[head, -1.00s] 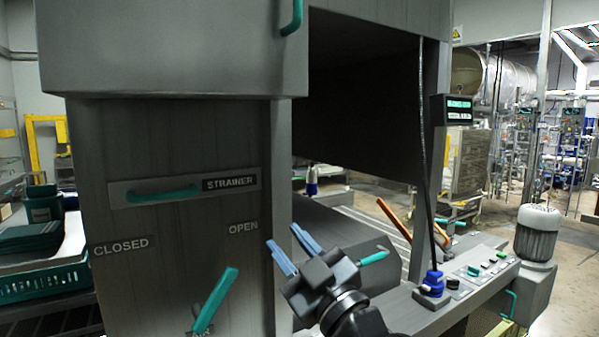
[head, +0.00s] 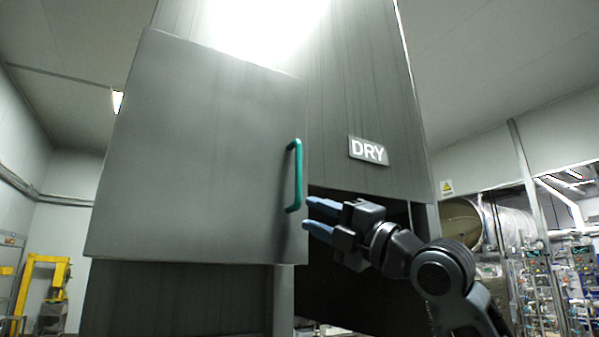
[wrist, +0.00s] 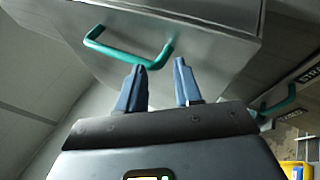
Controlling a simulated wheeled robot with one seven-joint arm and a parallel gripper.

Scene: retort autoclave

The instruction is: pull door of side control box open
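The side control box (head: 205,150) is a grey metal box on the machine's side, and its front door looks shut. A green bar handle (head: 297,176) stands upright near the door's right edge. My gripper (head: 308,213) is just right of the handle's lower end, with its blue fingers spread and pointing at it. In the wrist view the handle (wrist: 128,56) lies ahead of the fingertips (wrist: 158,66), mostly to their left, with one end near the gap between them. The fingers are open and empty. I cannot tell whether a fingertip touches the handle.
A panel labelled DRY (head: 368,150) is on the machine's upper face, right of the box. A dark opening lies below and behind my arm. In the wrist view another green handle (wrist: 276,101) shows at right. A yellow frame (head: 42,285) stands far left.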

